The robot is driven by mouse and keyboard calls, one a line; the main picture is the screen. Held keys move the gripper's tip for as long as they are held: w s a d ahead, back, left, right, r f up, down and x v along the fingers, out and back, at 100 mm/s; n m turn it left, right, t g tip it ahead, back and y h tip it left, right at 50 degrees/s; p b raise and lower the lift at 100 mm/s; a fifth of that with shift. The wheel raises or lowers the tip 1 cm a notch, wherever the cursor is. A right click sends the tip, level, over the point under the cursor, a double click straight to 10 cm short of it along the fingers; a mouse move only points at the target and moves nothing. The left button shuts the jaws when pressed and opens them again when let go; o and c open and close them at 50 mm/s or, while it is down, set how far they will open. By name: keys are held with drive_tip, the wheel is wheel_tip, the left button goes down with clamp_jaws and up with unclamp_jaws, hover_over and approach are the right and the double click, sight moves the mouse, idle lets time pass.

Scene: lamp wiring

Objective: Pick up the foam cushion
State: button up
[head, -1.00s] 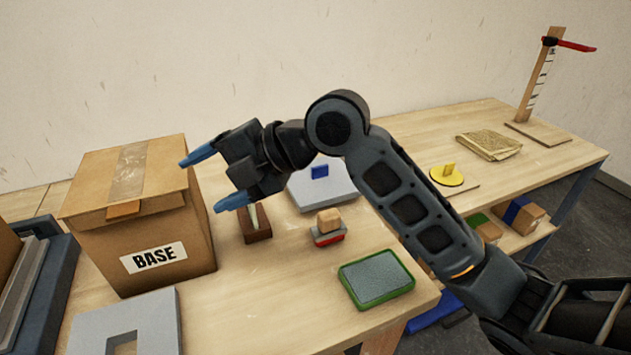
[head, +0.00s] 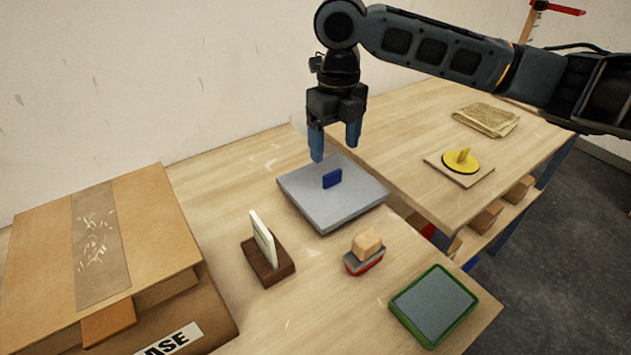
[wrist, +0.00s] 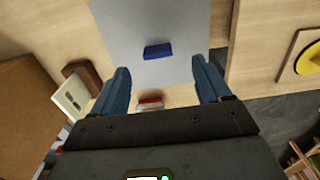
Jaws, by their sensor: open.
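A flat grey square slab (head: 345,205) with a small upright blue tab (head: 332,178) lies on the near table; it looks like the foam cushion. My gripper (head: 336,150) points down above the slab's back edge, open and empty, with its blue fingers apart. In the wrist view the slab (wrist: 115,25) lies ahead of the fingers. Its blue tab (wrist: 158,51) sits sideways between the lines of the two fingertips of my gripper (wrist: 161,74), a little beyond them. Nothing hides the tab in either view.
A cardboard box (head: 150,230) stands at the left. A brown holder with a cream plate (head: 264,245), a red-and-grey block with a tan top (head: 365,252) and a green-rimmed pad (head: 434,305) are in front. A yellow disc (head: 461,160) and folded cloth (head: 487,119) lie right.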

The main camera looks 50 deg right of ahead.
sight(332, 172)
drive_tip(key=shift+s+a+f+p, duration=0.15)
drive_tip(key=shift+f+p, duration=0.2)
drive_tip(key=shift+f, duration=1.55)
drive_tip(key=shift+w+a+f+p, duration=0.1)
drive_tip(key=shift+f+p, duration=0.25)
drive_tip(key=shift+f, duration=1.55)
drive_tip(key=c, duration=1.1)
drive_tip(key=shift+r, duration=0.1)
drive_tip(key=shift+r, duration=0.45)
drive_tip(key=r, duration=0.1)
drive_tip(key=s+r+b, duration=0.1)
drive_tip(key=r, duration=0.1)
drive_tip(key=shift+r, duration=0.25)
drive_tip(key=s+r, duration=0.2)
drive_tip(key=s, duration=0.1)
drive_tip(key=s+r+b, duration=0.1)
drive_tip(key=s+r, duration=0.1)
drive_tip(key=s, duration=0.2)
drive_tip(key=s+r, duration=0.2)
drive_tip(key=s, duration=0.1)
drive_tip(key=shift+s+a+r, duration=0.1)
drive_tip(key=shift+s+r, duration=0.15)
drive_tip(key=shift+s, duration=0.15)
